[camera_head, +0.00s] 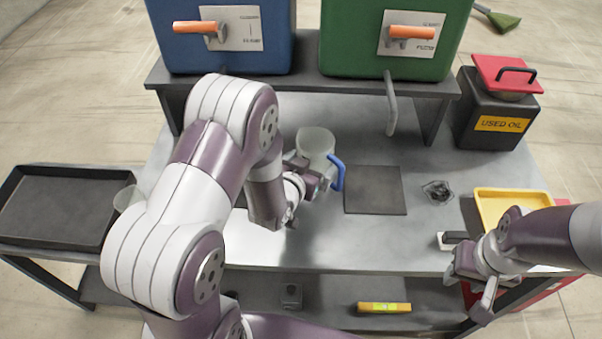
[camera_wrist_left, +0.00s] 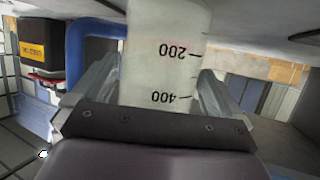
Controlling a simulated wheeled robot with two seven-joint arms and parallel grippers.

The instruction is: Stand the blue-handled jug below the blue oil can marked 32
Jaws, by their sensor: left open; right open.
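The blue-handled jug (camera_head: 315,143), a translucent vessel, is on or just above the grey bench, in front of the gap between the two oil cans. Its blue handle (camera_head: 337,174) points toward the front right. My left gripper (camera_head: 312,172) is open at the jug; in the left wrist view the jug (camera_wrist_left: 163,55) stands between the two fingers, its 200 and 400 marks upside down. The blue oil can (camera_head: 222,60) stands on the raised shelf at back left, with an orange-handled tap; its number is unreadable. My right gripper (camera_head: 470,272) is open and empty at the front right.
A green can (camera_head: 395,58) shares the shelf (camera_head: 305,83); a grey pipe (camera_head: 391,105) hangs below it. A black used-oil container (camera_head: 492,112), dark mat (camera_head: 375,190) and yellow tray (camera_head: 512,205) lie right. A black tray (camera_head: 60,215) and clear cup (camera_head: 128,197) are left.

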